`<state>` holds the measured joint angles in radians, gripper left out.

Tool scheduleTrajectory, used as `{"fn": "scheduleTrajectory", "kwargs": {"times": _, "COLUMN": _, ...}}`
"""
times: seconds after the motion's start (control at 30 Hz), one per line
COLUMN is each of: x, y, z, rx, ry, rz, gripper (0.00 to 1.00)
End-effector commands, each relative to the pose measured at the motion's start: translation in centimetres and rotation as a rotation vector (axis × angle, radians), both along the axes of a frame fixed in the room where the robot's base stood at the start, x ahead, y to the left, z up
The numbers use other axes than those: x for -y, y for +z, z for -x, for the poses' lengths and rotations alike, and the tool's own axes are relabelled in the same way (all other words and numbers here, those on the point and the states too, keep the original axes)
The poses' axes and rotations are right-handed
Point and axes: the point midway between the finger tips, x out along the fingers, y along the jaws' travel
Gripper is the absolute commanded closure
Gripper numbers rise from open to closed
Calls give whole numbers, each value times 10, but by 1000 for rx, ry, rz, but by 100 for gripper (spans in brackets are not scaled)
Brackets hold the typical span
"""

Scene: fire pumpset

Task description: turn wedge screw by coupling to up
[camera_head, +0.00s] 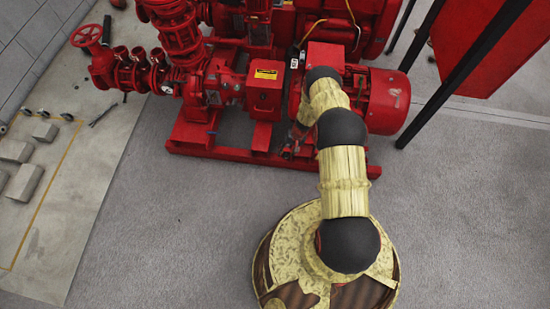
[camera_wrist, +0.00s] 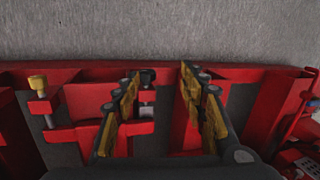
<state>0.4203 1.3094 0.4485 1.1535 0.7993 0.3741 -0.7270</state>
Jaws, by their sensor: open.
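In the wrist view my gripper (camera_wrist: 160,74) is open, with its two yellow-padded fingers spread apart over the red base frame. An upright screw with a dark head and grey shank (camera_wrist: 147,80) shows between the fingers, close to the left one. I cannot tell whether the finger touches it. A second upright screw with a yellow head (camera_wrist: 38,84) stands on a red bracket at the left, outside the fingers. I cannot tell for sure which is the wedge screw by the coupling. In the head view my arm reaches to the pumpset, and the screws cannot be made out.
The red pumpset (camera_head: 265,95) stands on a red base frame (camera_head: 230,155), with a motor (camera_head: 385,100) at its right. A red cabinet (camera_head: 490,45) on black posts is at the right. Grey blocks (camera_head: 25,180) lie at the left. The grey floor in front is clear.

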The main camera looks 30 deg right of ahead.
Motion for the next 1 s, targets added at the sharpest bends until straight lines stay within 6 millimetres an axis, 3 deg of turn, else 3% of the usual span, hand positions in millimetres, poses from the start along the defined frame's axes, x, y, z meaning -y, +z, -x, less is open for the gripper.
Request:
{"fn": "scheduleTrajectory", "kwargs": {"times": 0.17, "x": 26, "y": -8, "z": -5, "rx": 5, "ry": -116, "rz": 92, "gripper": 58}}
{"fn": "scheduleTrajectory", "kwargs": {"times": 0.33, "x": 24, "y": -22, "z": -5, "rx": 0, "ry": -139, "rz": 91, "gripper": 58}}
{"fn": "scheduleTrajectory", "kwargs": {"times": 0.7, "x": 16, "y": -75, "z": -12, "rx": 1, "ry": -137, "rz": 90, "gripper": 58}}
{"fn": "scheduleTrajectory", "kwargs": {"times": 1.0, "x": 14, "y": -84, "z": -14, "rx": 2, "ry": -137, "rz": 91, "gripper": 58}}
